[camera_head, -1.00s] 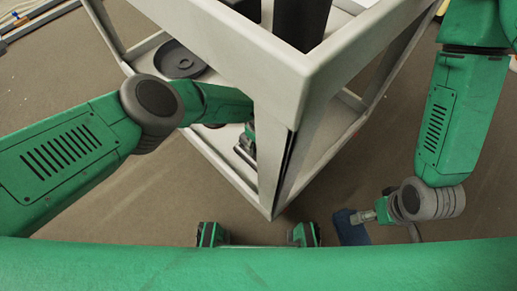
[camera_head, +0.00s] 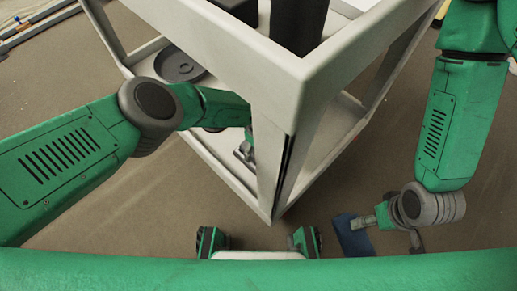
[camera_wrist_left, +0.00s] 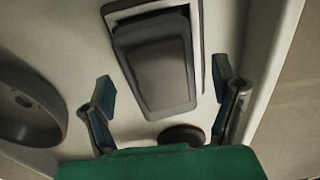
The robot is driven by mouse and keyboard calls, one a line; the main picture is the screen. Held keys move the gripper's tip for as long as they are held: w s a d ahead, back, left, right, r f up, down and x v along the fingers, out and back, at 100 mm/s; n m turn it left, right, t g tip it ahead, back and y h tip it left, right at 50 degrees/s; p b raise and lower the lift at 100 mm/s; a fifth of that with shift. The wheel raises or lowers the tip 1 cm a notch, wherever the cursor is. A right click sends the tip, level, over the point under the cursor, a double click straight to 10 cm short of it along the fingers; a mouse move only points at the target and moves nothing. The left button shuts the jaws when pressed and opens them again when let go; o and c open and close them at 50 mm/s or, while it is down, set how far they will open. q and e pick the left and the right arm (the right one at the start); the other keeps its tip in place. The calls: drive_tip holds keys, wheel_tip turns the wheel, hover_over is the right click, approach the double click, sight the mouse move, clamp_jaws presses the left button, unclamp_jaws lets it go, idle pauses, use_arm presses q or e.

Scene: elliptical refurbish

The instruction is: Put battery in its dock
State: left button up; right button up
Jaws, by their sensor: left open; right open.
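A dark grey block with rounded corners (camera_wrist_left: 160,78) lies on the pale shelf surface in the left wrist view. It looks like the battery, but I cannot tell for sure. A pale-edged dark frame (camera_wrist_left: 122,8) surrounds its upper part; I cannot tell whether this is the dock or how deep the block sits. My left gripper (camera_wrist_left: 164,82) is open, with one finger on each side of the block and apart from it. In the head view the cart's corner post hides most of this gripper. My right gripper (camera_head: 362,226) is open and empty in front of the cart, low at the right.
The white cart (camera_head: 275,60) has a corner post (camera_head: 268,170) close to my left forearm. A dark round disc (camera_head: 180,66) lies on its lower shelf. A small dark round piece (camera_wrist_left: 180,135) is near the block.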

use_arm(q)
wheel_tip(320, 180, up, 5)
drive_tip(key=shift+a+f+p, duration=0.1)
drive_tip(key=shift+p, duration=0.85)
drive_tip(key=s+a+r+m+t+y, duration=0.15)
drive_tip(key=s+a+m, duration=0.3)
drive_tip(key=a, duration=0.45)
drive_tip(key=s+a+r+m+t, duration=0.35)
drive_tip(key=s+a, duration=0.25)
drive_tip(key=a, duration=0.2)
drive_tip(key=s+a+r+g, duration=0.1)
drive_tip(key=s+a+r, duration=0.2)
drive_tip(key=s, duration=0.3)
drive_tip(key=s+a+r+m+g+h, duration=0.1)
drive_tip(key=s+a+r+g, duration=0.1)
drive_tip(key=s, duration=0.4)
drive_tip(key=s+a+r+g, duration=0.1)
drive_tip(key=s+a+r, duration=0.3)
drive_tip(key=s+a, duration=0.2)
drive_tip(key=shift+m, duration=0.3)
drive_tip(key=shift+s+r+h, duration=0.1)
drive_tip(key=shift+h, duration=0.15)
